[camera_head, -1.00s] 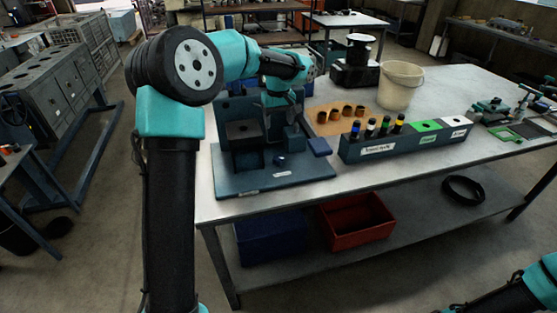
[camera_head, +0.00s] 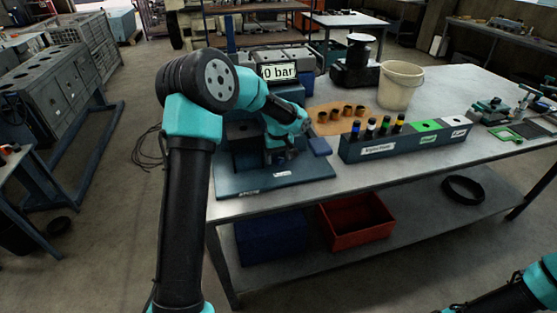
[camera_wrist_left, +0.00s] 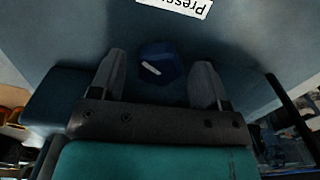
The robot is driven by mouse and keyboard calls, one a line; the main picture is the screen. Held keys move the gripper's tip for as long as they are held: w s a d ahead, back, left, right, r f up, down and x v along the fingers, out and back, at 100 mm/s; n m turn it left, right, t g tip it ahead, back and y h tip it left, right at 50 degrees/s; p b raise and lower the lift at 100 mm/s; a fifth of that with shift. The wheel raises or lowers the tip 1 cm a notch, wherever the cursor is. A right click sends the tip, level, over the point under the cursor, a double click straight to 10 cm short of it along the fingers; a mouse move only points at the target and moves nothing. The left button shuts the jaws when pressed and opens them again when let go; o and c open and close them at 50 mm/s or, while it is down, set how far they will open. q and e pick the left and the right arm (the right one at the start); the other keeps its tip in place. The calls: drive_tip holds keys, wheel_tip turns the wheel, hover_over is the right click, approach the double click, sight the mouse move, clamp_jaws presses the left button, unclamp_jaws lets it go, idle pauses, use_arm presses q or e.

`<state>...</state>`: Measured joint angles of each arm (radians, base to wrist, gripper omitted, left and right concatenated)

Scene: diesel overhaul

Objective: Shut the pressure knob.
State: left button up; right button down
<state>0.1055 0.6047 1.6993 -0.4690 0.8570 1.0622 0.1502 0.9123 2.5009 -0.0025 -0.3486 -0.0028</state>
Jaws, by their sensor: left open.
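The pressure knob (camera_wrist_left: 158,68) is dark blue with a white mark on its top, in the left wrist view. It stands on the blue test stand (camera_head: 232,190), near a white label (camera_wrist_left: 178,4) reading "Press…". My left gripper (camera_wrist_left: 161,60) is open, one finger on each side of the knob, with a gap visible on both sides. In the head view my left gripper (camera_head: 283,156) is low over the stand and hides the knob. A display (camera_head: 279,72) on the stand reads "0 bar". My right gripper is out of view.
A blue rack (camera_head: 365,152) with several injectors and green and white sections stands right of the stand. Several copper-coloured parts lie on a tan mat (camera_head: 322,128) behind it. A cream bucket (camera_head: 400,87) stands farther back. The front right of the table is clear.

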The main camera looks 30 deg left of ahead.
sight(279, 158)
use_arm(q)
drive_tip(key=shift+f, duration=0.85)
drive_tip(key=shift+c, duration=0.2)
drive_tip(key=c, duration=0.9)
drive_tip(key=shift+o, duration=0.2)
drive_tip(key=shift+m, duration=2.3)
drive_tip(key=o, duration=0.9)
drive_tip(key=shift+r, duration=0.15)
wheel_tip(279, 158, up, 17)
